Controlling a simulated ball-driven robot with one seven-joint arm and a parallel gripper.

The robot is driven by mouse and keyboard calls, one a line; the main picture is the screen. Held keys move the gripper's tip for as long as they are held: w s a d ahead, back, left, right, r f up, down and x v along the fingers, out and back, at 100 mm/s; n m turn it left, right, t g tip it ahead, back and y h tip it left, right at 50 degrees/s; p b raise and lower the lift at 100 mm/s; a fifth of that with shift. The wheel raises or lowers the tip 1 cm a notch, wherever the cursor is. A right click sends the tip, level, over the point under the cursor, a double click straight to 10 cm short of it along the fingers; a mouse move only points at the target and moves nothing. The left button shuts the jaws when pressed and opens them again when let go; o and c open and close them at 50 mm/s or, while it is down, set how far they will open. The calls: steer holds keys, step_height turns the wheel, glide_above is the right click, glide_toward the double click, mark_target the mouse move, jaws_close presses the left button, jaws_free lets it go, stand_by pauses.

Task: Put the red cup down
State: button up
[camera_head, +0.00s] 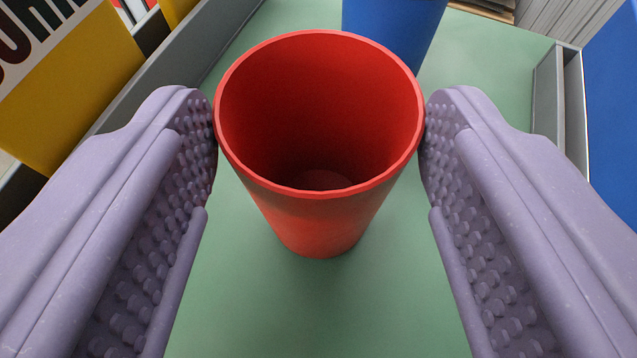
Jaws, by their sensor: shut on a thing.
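The red cup (318,215) is in the middle of the view, upright, with its open mouth toward the camera and empty inside. My gripper (319,125) has its two purple, studded fingers on the left and right of the cup, touching its sides near the rim. It is shut on the cup. The cup's base is over the green surface (320,315). I cannot tell whether the base touches that surface.
A blue cup-like object (395,25) stands just behind the red cup. A grey rail (190,60) runs along the left, with a yellow printed box (70,110) beyond it. A grey bracket (560,95) and a blue panel (612,100) are at right. The green surface in front is clear.

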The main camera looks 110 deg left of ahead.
steer(key=o, duration=1.4)
steer(key=shift+o, duration=0.2)
steer(key=p+v, duration=0.2)
steer(key=v, duration=1)
steer(key=shift+w, duration=0.1)
